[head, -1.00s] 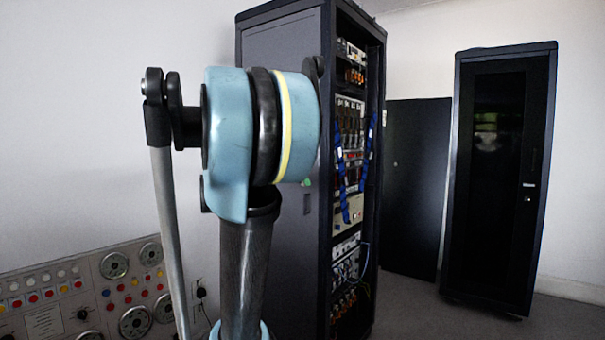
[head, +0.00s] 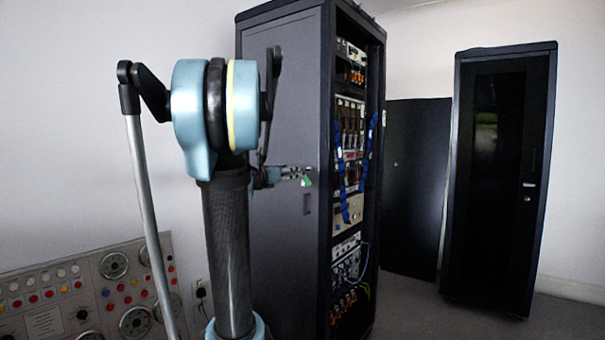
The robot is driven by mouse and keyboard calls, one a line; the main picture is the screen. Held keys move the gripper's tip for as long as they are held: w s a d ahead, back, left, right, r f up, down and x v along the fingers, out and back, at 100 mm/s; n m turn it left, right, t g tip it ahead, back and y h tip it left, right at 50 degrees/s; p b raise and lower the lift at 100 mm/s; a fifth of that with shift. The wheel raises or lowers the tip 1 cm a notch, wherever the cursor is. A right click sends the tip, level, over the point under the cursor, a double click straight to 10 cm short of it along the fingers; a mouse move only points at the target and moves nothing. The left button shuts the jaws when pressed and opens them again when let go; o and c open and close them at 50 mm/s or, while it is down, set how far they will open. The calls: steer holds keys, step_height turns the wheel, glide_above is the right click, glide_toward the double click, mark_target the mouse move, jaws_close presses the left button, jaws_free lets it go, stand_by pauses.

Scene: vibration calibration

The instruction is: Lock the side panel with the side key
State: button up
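The side panel (head: 290,95) is the grey left face of the tall open rack and sits upright in its frame. A small green thing (head: 307,181), perhaps the side key or its tag, shows near the panel's front edge. A small dark handle or latch (head: 307,204) is just below it. My gripper (head: 301,174) is beside the panel, with its tips at or very close to the green thing. It is too small to tell whether they touch it or are open or shut. My arm hides part of the panel's left side.
The rack's open front (head: 350,130) holds several instruments and blue cables (head: 341,165). A second black cabinet (head: 497,180) stands at the right. A dark panel (head: 415,185) leans between them. A control console (head: 95,290) is at the lower left. Grey floor shows between the cabinets.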

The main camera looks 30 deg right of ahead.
mark_target(303, 170)
steer(key=x, duration=0.9)
steer(key=shift+w+d, duration=0.1)
steer(key=shift+d, duration=0.15)
